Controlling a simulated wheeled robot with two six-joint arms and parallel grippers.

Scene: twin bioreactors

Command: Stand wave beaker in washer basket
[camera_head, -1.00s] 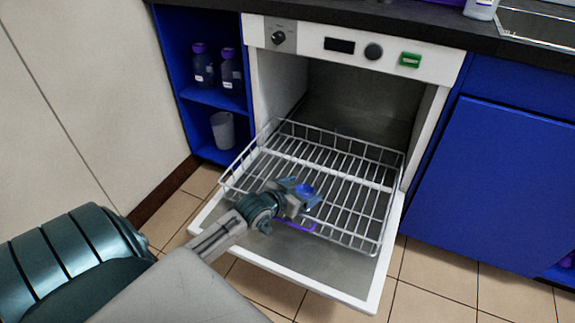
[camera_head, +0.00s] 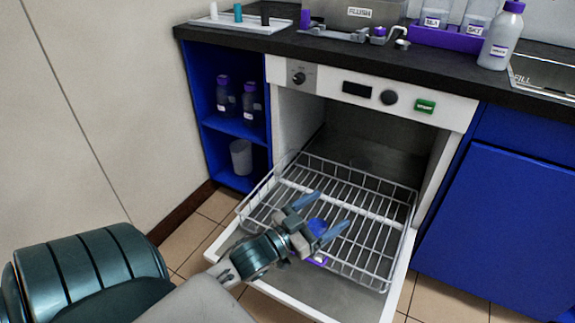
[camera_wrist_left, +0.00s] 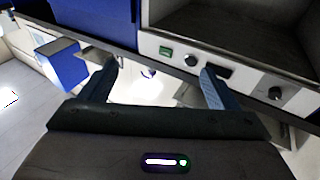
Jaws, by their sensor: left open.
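The washer basket (camera_head: 381,258) is a wire rack pulled out over the washer's lowered door. A blue and purple item (camera_head: 318,228), which appears to be the wave beaker, is at the basket's front part in the head view. My gripper and wrist hide much of it, so its outline and whether it stands upright cannot be told. My left gripper (camera_head: 322,217) is open, its two blue fingers spread above the blue part. In the left wrist view its fingers (camera_wrist_left: 158,84) are wide apart with nothing held between them. My right gripper is not in view.
The washer door (camera_head: 225,243) lies open below the basket. The counter (camera_head: 430,75) above carries a purple rack (camera_head: 449,38) and a white bottle (camera_head: 501,38). Most of the basket is empty.

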